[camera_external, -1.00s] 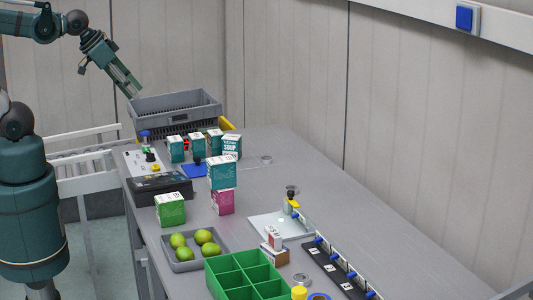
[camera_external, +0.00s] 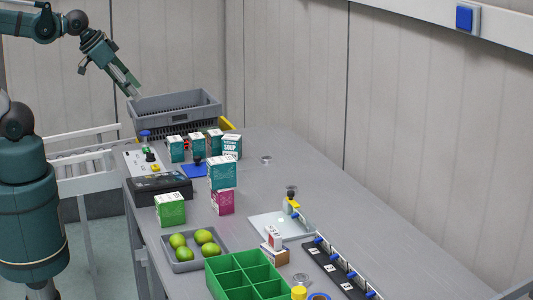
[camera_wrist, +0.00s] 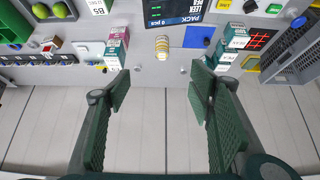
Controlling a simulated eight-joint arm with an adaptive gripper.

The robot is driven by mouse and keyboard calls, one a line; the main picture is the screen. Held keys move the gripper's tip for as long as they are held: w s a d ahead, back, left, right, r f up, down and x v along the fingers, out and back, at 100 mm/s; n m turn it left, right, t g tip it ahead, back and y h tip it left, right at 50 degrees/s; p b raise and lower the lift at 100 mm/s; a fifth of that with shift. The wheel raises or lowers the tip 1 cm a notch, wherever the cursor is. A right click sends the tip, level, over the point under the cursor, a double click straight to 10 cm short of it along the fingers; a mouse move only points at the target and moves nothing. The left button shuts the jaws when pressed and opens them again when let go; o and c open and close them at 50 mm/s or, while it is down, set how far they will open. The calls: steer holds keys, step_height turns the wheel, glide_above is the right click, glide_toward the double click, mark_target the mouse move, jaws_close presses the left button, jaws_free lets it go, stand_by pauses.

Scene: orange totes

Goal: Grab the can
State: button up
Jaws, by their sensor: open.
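A small yellow-and-white cylinder that looks like the can (camera_wrist: 162,48) stands on the grey table in the upper middle of the wrist view. I cannot make it out in the external view; the stacked boxes may hide it. My gripper (camera_external: 133,94) is up at the upper left of the external view, close to the grey crate (camera_external: 176,104). In the wrist view, my gripper (camera_wrist: 158,95) has its two dark green fingers wide apart with nothing between them. The can shows beyond the fingertips, between them across the picture and clear of them.
A teal box (camera_external: 222,173) on a pink box (camera_external: 222,202) shows beside the can in the wrist view (camera_wrist: 115,45). Several teal soup boxes (camera_external: 197,145) stand by the crate. A grey tray of limes (camera_external: 190,264) and a green divided bin (camera_external: 240,278) are nearer. The back right table is mostly clear.

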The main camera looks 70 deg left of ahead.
steer(key=shift+w, duration=0.1)
steer(key=w+f+n+g+b, duration=0.2)
steer(key=w+f+n+g, duration=0.3)
steer(key=w+n, duration=0.75)
steer(key=w+f+n, duration=0.2)
steer(key=w+f, duration=0.3)
steer(key=f, duration=0.1)
steer(key=w+f+n+g, duration=0.1)
steer(key=w+f+n, duration=0.1)
steer(key=w+f, duration=0.3)
steer(key=w+a+f+n+g, duration=0.1)
steer(key=w+f+n, duration=0.2)
steer(key=w+f, duration=0.2)
steer(key=shift+w+f+b, duration=0.2)
steer(key=shift+f+b, duration=0.2)
steer(key=shift+f, duration=1)
steer(key=shift+w+f, duration=0.15)
steer(key=shift+f, duration=0.4)
steer(key=shift+f, duration=1.25)
